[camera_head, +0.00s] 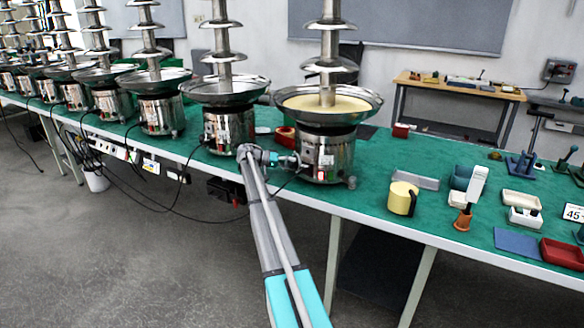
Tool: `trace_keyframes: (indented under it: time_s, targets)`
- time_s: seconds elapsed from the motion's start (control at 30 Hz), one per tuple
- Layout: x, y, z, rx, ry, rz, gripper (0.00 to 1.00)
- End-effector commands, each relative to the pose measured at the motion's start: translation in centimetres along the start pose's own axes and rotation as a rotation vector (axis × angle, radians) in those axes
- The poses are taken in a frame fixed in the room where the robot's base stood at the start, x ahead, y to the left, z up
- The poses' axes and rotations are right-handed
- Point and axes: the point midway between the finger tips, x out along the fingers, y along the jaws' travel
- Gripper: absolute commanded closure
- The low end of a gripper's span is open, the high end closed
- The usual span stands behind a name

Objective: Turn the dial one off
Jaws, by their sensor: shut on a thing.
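A steel tiered fountain (328,152) stands on the green table, with pale cream liquid in its bowl. My gripper (295,162) reaches over the table's front edge, to the left side of this fountain's base. Its jaws are shut at the base, on what appears to be dial one. The dial itself is too small and covered by the jaws for me to see its face or setting. Labels and a small red mark show on the front of the base.
The green table (375,165) carries a row of similar fountains (228,120) to the left. A yellow mug (402,198), a red-brown handled brush (470,198), white trays and a red tray (562,254) lie to the right. Black cables hang below the table's front edge.

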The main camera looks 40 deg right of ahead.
Motion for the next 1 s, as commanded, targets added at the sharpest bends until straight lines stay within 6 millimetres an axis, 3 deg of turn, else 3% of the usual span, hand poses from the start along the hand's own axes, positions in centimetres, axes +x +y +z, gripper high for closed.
trace_keyframes:
  time_s: [0.5, 1.0]
  targets:
    - [-0.28, -0.29, -0.26, -0.399, 0.01, 0.163, 0.78]
    - [-0.41, 0.0, -0.37, -0.507, 0.011, 0.209, 0.78]
